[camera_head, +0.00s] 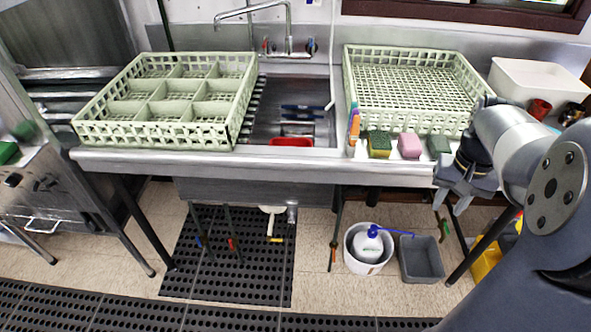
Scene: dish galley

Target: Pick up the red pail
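My gripper (450,204) hangs in front of the counter's right part, pointing down. Its fingers look spread, with nothing seen between them. Nothing in view is clearly a red pail. A red object (292,142) shows in the sink, mostly hidden by the sink's front edge. A small red cup-like object (540,109) stands at the right end of the counter, beyond my arm. A white pail (352,258) stands on the floor under the counter, with a white jug with a blue top in it.
A grey bin (423,262) stands right of the white pail. A yellow object (487,261) is beside my arm. Pale green racks (150,134) sit on the counter either side of the sink. Sponges (409,146) line the counter edge. The floor mat (215,283) is clear.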

